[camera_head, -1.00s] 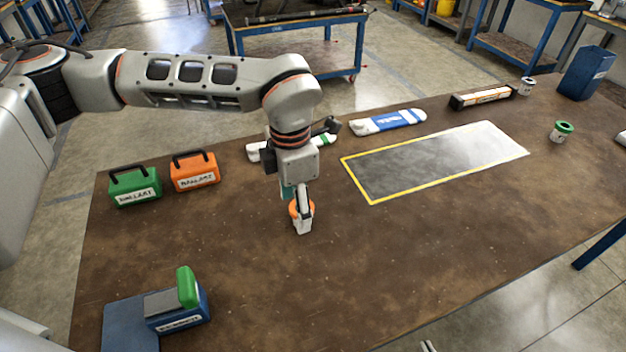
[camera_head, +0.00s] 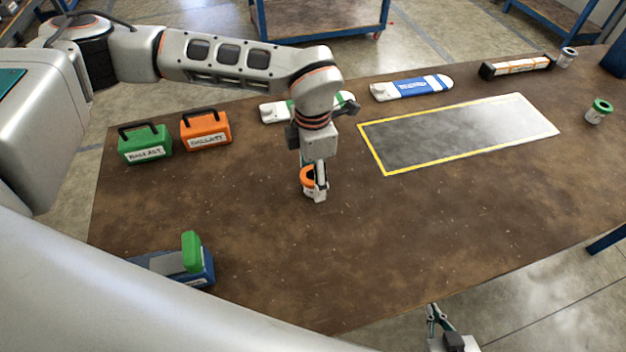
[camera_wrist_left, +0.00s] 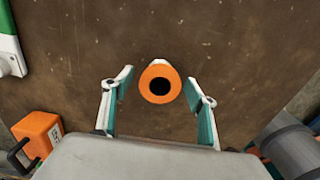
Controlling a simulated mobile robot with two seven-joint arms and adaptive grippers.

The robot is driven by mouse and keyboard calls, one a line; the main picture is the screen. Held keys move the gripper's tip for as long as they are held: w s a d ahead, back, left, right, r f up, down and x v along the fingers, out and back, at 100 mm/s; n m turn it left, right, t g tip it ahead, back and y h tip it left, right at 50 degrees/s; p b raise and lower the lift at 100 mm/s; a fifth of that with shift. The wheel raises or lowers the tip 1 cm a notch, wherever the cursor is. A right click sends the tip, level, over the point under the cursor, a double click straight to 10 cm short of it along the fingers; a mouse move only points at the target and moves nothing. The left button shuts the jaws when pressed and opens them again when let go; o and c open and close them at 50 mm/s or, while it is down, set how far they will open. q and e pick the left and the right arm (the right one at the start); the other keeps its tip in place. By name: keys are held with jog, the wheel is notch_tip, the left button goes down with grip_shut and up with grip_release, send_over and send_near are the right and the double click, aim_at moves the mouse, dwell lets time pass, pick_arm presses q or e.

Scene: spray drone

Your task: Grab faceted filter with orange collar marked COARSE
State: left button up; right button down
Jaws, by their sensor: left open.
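The filter with the orange collar (camera_head: 308,177) stands upright on the brown table, with a pale body below the collar; its marking cannot be read. In the left wrist view the orange collar (camera_wrist_left: 160,83) shows as a ring with a dark hole. My left gripper (camera_head: 318,182) points down at the filter, and one finger covers part of it. In the left wrist view my left gripper (camera_wrist_left: 158,88) is open, with a finger on either side of the collar and gaps on both sides. My right gripper (camera_head: 438,318) shows partly at the bottom edge, beyond the table's front.
A filter with a green collar (camera_head: 599,111) and a grey-topped one (camera_head: 567,57) stand at the right. Green (camera_head: 145,144) and orange (camera_head: 206,131) ballast boxes are at the left. A yellow-edged plate (camera_head: 460,133) lies right of the gripper. The front middle of the table is clear.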

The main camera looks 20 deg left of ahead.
pick_arm(q)
jog(key=c, duration=1.2)
jog(key=shift+o, duration=0.2)
